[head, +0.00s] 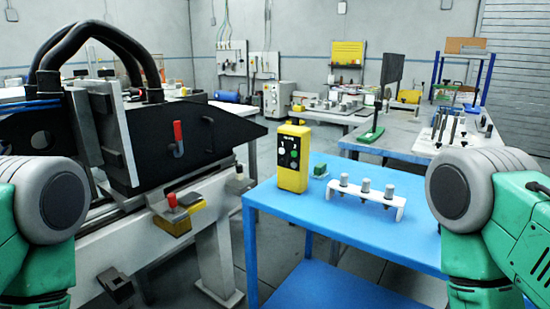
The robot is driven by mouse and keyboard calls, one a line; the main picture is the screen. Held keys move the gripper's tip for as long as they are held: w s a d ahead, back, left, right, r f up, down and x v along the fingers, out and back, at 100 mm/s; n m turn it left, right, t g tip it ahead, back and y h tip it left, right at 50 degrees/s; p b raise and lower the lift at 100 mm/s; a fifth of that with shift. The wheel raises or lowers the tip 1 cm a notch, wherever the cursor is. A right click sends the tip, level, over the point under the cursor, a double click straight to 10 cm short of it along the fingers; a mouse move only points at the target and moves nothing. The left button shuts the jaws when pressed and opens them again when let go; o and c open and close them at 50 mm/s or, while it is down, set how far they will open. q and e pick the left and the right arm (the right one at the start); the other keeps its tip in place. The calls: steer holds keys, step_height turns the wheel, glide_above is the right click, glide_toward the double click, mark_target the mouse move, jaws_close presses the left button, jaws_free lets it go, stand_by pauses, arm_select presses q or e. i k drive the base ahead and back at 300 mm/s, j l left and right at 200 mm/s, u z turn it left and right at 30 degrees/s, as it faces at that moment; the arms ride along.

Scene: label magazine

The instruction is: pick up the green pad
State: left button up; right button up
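A small dark green block-like piece (320,171), which looks like the green pad, lies on the blue table (345,226). It sits just right of the yellow control box (293,158) and behind the left end of the white rack (366,197). Nothing covers it from this view. Green and grey links of my two arms show at the left and right edges. Neither gripper is in view, so I cannot see their fingers or whether they hold anything.
The yellow box and the white rack with 3 grey-topped posts stand upright near the piece. A machine with a black housing (190,138) and a red handle fills the left. A grey bench (400,142) stands behind. The table's front middle is clear.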

mark_target(321, 172)
steer(key=i+j+u, duration=0.15)
steer(key=j+u, duration=0.25)
steer(key=i+j+u, duration=0.15)
steer(key=j+u, duration=0.25)
steer(key=i+j+u, duration=0.15)
steer(key=u, duration=0.25)
steer(key=i, duration=0.1)
